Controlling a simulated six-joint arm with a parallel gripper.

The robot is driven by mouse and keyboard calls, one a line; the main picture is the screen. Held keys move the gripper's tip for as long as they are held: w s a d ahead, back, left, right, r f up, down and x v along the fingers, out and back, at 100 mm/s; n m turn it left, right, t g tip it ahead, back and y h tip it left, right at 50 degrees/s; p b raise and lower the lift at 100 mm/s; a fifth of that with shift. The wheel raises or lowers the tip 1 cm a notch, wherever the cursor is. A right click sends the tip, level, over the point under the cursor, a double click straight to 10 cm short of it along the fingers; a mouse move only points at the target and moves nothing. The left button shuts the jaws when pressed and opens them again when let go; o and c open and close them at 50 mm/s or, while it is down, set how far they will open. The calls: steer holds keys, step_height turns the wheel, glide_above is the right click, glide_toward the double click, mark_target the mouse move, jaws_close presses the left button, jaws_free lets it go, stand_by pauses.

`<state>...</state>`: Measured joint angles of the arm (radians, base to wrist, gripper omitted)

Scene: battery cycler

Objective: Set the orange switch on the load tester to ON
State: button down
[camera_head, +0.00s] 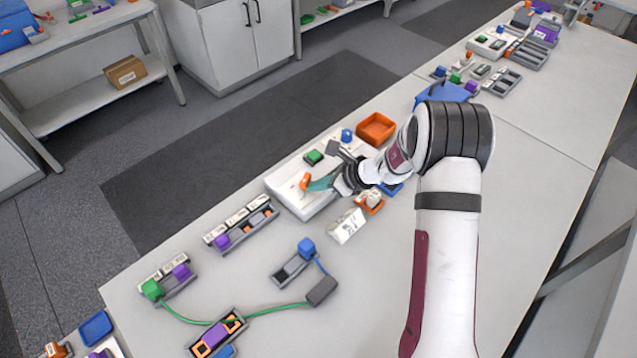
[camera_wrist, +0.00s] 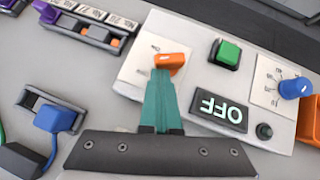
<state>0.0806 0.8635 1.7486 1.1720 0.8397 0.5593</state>
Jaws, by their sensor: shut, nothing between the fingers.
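The load tester (camera_head: 290,199) is a pale box on the table, left of my arm in the head view. Its orange switch (camera_wrist: 170,60) sits at the panel's left part in the wrist view, and it also shows in the head view (camera_head: 305,181). A dark display reading OFF (camera_wrist: 218,107), upside down in the wrist view, lies right of the switch. My gripper (camera_wrist: 161,74), with teal fingers, is shut with nothing between the fingers. Its tips are right at the orange switch and overlap its lower edge; I cannot tell if they touch.
A green button (camera_wrist: 226,53) and a blue knob (camera_wrist: 296,88) are also on the tester. An orange tray (camera_head: 376,128) stands behind it. A grey rack with a blue block (camera_head: 306,248) and green cables lie nearer the front. The table between is partly clear.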

steer(key=shift+s+a, duration=0.5)
steer(key=shift+a, duration=0.2)
stand_by(1.0)
steer(key=shift+a, duration=0.15)
steer(key=shift+s+a, duration=0.15)
steer(key=shift+a, duration=0.55)
stand_by(1.2)
steer(key=shift+w+d, duration=0.25)
steer(key=shift+w, duration=0.25)
steer(key=shift+w+d, duration=0.2)
steer(key=shift+w, duration=0.25)
steer(key=shift+r, duration=0.1)
steer(key=s, duration=0.4)
steer(key=shift+a, duration=0.15)
steer(key=s+r, duration=0.7)
steer(key=shift+s+d, duration=0.25)
steer(key=shift+s, duration=0.15)
